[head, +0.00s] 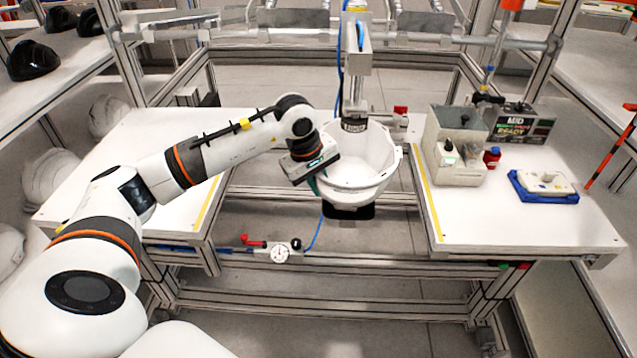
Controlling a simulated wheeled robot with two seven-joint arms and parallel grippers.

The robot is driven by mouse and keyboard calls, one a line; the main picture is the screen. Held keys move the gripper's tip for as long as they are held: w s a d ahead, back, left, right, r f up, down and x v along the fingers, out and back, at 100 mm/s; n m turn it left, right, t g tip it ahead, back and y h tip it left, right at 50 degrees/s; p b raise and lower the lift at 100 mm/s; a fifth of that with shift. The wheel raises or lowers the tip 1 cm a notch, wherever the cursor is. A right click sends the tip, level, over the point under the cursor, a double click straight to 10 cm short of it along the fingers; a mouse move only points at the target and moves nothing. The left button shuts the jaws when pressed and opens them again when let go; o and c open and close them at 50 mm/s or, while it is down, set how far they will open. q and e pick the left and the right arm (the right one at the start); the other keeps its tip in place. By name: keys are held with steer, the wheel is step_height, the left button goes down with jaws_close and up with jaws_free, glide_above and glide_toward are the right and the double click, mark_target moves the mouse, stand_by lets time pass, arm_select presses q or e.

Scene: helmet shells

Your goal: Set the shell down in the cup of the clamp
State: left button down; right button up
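The white helmet shell (362,172) is at the middle of the head view, open side up, in the gap between the two white tables. The clamp has a dark press head (354,125) above the shell and a black cup (350,212) below it. The shell hides most of the cup, so I cannot tell whether it rests in it or is just above. My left gripper (316,181) is at the shell's left rim and appears shut on it. Its fingertips are mostly hidden by the gripper body. My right gripper is not in view.
The right table (510,225) carries a grey box (455,145), a display (520,128) and a blue-edged tray (545,186). A clamp column (356,60) and an overhead frame bar stand behind. A dial gauge (280,253) and red handle sit low in front. The left table (130,150) is mostly clear.

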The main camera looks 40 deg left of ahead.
arm_select(q)
steer(key=shift+f+b, duration=0.25)
steer(key=shift+b, duration=0.3)
stand_by(0.9)
steer(key=c, duration=1.3)
jaws_free()
steer(key=shift+o, duration=0.2)
steer(key=v, duration=1.2)
steer(key=shift+b, duration=0.45)
steer(key=shift+s, duration=0.15)
